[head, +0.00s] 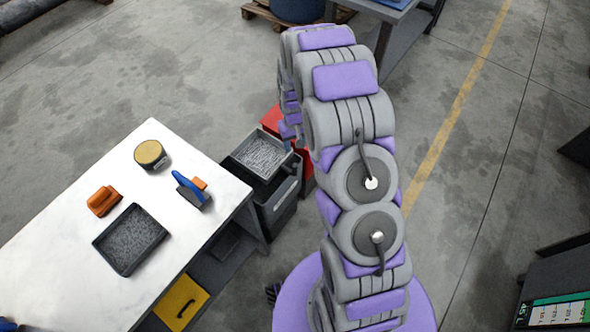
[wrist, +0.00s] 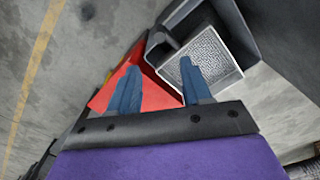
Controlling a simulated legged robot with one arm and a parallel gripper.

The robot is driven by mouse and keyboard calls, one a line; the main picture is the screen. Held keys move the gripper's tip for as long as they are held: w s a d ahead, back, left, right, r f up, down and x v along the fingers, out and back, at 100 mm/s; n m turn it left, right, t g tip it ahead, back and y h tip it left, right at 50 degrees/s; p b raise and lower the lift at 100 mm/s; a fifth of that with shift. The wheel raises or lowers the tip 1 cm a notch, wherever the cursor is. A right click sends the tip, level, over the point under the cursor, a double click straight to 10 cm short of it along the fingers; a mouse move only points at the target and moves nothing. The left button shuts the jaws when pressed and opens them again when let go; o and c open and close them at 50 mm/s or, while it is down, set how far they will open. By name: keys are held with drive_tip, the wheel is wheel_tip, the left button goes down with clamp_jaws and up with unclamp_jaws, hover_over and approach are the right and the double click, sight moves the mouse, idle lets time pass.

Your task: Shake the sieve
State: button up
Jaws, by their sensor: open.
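The sieve (head: 262,154) is a square, light-rimmed frame with grey mesh. It sits on top of a dark grey bin (head: 279,207) beside the table. In the wrist view the sieve (wrist: 218,62) is at the upper right, with a dark handle (wrist: 160,46) on its left side. My gripper (wrist: 160,65) has two blue fingers spread apart with nothing between them. The handle lies just beyond the fingertips, and the right finger overlaps the sieve's near edge in the picture. In the head view my arm hides most of the gripper.
A red container (head: 271,120) stands beside the bin. The white table (head: 60,240) at left holds a black tray (head: 102,244) of grey grains, a round tin (head: 150,154), an orange object (head: 102,201) and a blue-handled tool (head: 188,189).

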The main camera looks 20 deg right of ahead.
sight(295, 169)
wheel_tip(295, 169, down, 17)
drive_tip(key=b, duration=0.3)
drive_tip(key=shift+r+b, duration=0.1)
drive_tip(key=shift+b, duration=0.25)
drive_tip(key=shift+c, duration=0.4)
clamp_jaws()
